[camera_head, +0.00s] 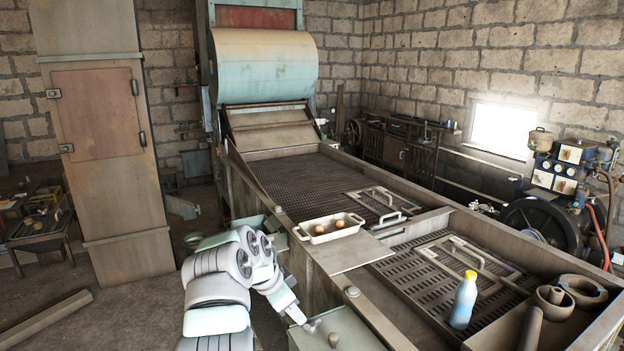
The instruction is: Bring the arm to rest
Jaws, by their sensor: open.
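My arm (222,290) rises from the bottom of the view, bends at a grey and white joint, and slopes down to the right. My gripper (311,326) is at its lower end, low beside the near left side of the long machine, over a greenish box top (345,330). It is small in the view; it is open and I see nothing held in it. A small round knob (334,339) sits on the box top just right of the gripper, and I cannot tell if they touch.
A white tray (329,229) with brown round things stands on the machine's ledge. A blue bottle (464,301) stands on the slotted deck near stone bowls (582,291). A tall cabinet (105,150) stands at left.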

